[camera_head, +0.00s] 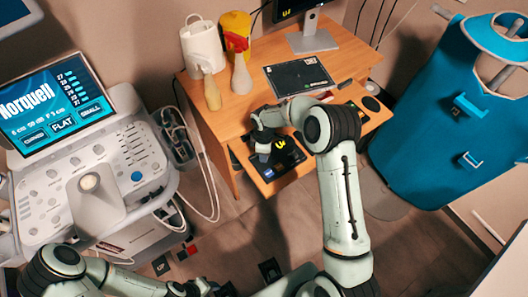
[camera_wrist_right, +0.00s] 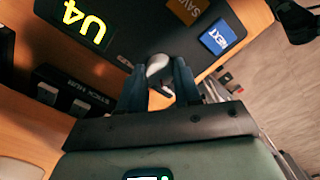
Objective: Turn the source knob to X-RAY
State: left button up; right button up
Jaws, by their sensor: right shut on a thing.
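The black control panel (camera_head: 262,178) lies on the wooden desk, with a yellow "U4" display. It also shows in the right wrist view (camera_wrist_right: 125,45), with a blue NEXT key (camera_wrist_right: 218,37) and a SAVE key. A small pale knob (camera_wrist_right: 157,66) sits on the panel between my right fingertips. My right gripper (camera_head: 262,149) reaches down over the panel and is shut on this knob; its fingers also show in the wrist view (camera_wrist_right: 160,85). The knob's markings and its pointing direction are hidden or too small to read.
An ultrasound console (camera_head: 92,170) stands left, cables beside it. Bottles (camera_head: 242,75), a white container (camera_head: 203,50), a monitor stand (camera_head: 312,40) and a dark tablet (camera_head: 298,76) stand or lie at the back of the desk. A blue apron (camera_head: 455,130) hangs right.

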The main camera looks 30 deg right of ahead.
jog(key=o, duration=1.1)
jog(key=shift+c, duration=0.2)
jog(key=shift+r, duration=0.15)
notch_tip(320, 180, up, 13)
